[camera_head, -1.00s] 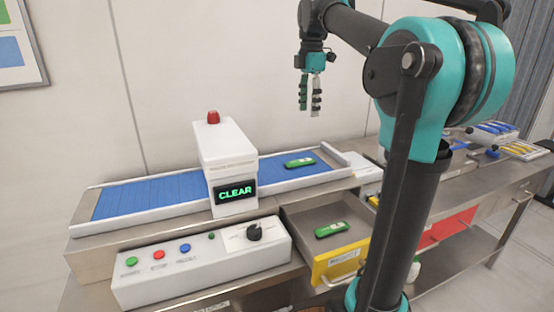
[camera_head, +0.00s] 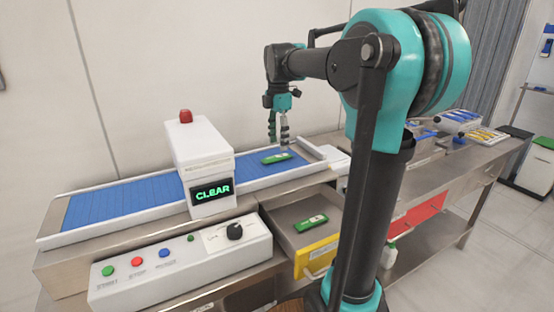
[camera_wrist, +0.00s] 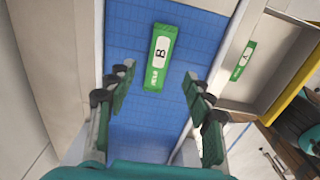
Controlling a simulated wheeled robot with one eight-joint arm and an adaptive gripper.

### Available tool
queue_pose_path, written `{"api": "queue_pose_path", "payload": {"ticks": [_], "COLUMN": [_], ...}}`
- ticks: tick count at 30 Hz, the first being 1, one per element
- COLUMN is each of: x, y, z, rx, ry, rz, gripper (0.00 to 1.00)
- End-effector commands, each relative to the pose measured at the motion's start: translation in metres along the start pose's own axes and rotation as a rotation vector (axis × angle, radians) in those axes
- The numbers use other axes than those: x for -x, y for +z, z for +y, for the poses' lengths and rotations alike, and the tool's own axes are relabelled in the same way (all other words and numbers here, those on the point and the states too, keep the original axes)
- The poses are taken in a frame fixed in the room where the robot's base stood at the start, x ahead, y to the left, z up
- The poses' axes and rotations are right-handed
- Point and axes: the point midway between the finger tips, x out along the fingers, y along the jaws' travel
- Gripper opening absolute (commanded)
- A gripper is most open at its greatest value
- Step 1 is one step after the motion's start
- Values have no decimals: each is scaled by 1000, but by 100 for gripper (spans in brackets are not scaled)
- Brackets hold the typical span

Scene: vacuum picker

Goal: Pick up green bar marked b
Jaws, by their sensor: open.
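A green bar with a white label marked B (camera_wrist: 160,57) lies on the blue conveyor belt; it also shows in the head view (camera_head: 277,158), right of the white scanner housing. A second green bar (camera_wrist: 243,60) lies in the open drawer at the front; the head view shows it too (camera_head: 311,222), and its mark is too small to read surely. My gripper (camera_head: 279,142) is open and empty above the belt by the B bar. In the wrist view its fingers (camera_wrist: 160,90) stand apart on either side, with the B bar beyond and between them.
The scanner (camera_head: 200,160) with a red lamp and a green CLEAR display spans the belt (camera_head: 120,205). A button panel (camera_head: 180,262) stands in front. The yellow-fronted drawer (camera_head: 318,255) is pulled out. Trays with bars (camera_head: 485,135) lie at the far right.

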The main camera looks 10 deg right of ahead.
Motion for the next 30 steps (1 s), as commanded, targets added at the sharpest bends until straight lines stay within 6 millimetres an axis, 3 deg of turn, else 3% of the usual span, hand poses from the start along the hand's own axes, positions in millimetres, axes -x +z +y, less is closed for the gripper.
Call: {"api": "queue_pose_path", "payload": {"ticks": [9,19,30], "x": [-42,-48,-47], "y": [1,1,1], "z": [2,2,2], "rx": [0,0,0], "ry": [0,0,0], "rz": [0,0,0], "gripper": [52,50,5]}}
